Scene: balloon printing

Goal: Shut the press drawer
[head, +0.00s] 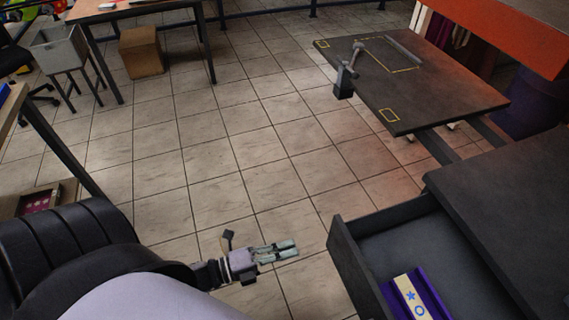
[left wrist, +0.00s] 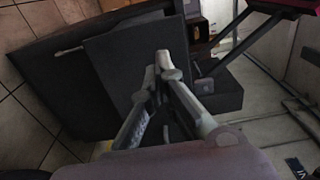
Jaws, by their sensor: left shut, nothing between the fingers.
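The dark press drawer (head: 350,268) stands pulled out at the lower right of the head view, beneath the dark press body (head: 510,205). Inside it lies a purple tray (head: 433,298) with a cream strip marked with a blue star and ring. My left gripper (head: 292,249) is shut and empty, a little left of the drawer's front panel and apart from it in the picture. Its closed fingers also show in the left wrist view (left wrist: 162,62), in front of dark grey panels whose identity I cannot tell. My right gripper is not in view.
A dark board (head: 410,85) with yellow corner marks and a metal handle (head: 351,60) extends from the press at upper right. A wooden table (head: 135,8), cardboard box (head: 141,52) and grey bin (head: 60,48) stand far left. Tiled floor (head: 200,150) is clear between.

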